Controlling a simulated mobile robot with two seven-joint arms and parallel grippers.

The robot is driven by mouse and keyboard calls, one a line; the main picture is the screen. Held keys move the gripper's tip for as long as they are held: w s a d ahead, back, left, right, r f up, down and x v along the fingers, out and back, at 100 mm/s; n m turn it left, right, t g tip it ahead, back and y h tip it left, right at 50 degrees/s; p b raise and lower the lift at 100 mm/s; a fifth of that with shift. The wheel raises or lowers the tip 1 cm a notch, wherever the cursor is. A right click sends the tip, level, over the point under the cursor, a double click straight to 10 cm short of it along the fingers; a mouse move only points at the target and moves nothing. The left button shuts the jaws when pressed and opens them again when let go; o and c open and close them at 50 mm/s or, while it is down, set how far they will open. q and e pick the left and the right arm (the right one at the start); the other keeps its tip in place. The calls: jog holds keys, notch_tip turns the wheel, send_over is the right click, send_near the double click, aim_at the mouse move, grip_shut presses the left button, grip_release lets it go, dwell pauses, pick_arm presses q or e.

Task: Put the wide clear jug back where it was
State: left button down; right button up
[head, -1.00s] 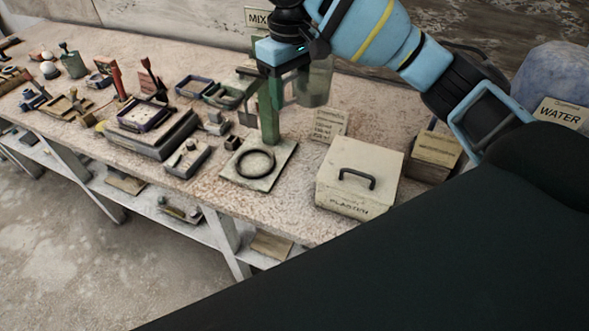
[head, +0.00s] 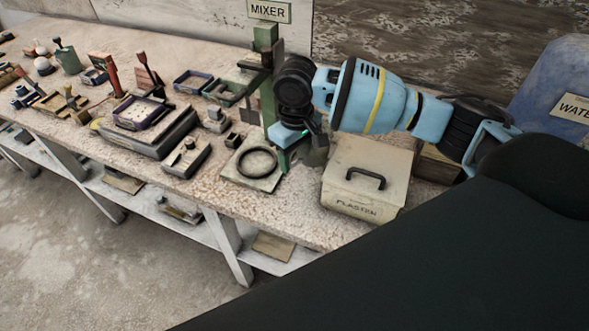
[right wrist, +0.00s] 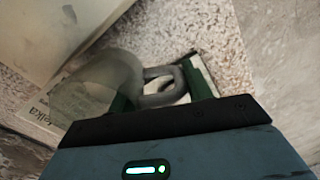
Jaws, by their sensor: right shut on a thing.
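The wide clear jug (head: 315,152) is a smoky, see-through vessel, low between the mixer stand and the plaster box in the head view. My right gripper (head: 292,150) is beside it and partly hides it. In the right wrist view the jug (right wrist: 98,82) lies left of my fingers, and its looped handle (right wrist: 160,88) is between the green fingertips of my right gripper (right wrist: 160,92). The gripper is shut on the handle. I cannot tell whether the jug's base touches the bench. My left gripper is not in view.
The green mixer (head: 266,95) and its base plate with a dark ring (head: 257,162) stand left of the jug. The plaster box (head: 366,180) stands close on the right. Several trays and tools fill the bench's left. Bare bench (head: 285,215) lies in front.

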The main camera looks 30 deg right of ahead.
jog(key=shift+f, duration=2.75)
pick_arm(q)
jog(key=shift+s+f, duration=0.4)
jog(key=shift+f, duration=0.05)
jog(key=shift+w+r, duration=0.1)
pick_arm(e)
jog(key=o, duration=1.5)
jog(key=shift+f, duration=0.1)
notch_tip(320, 180, up, 11)
jog(key=shift+r+p, duration=0.15)
jog(key=shift+p, duration=0.15)
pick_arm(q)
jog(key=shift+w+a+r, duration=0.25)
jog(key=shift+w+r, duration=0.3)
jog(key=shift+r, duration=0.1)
pick_arm(e)
jog(key=shift+r, duration=0.45)
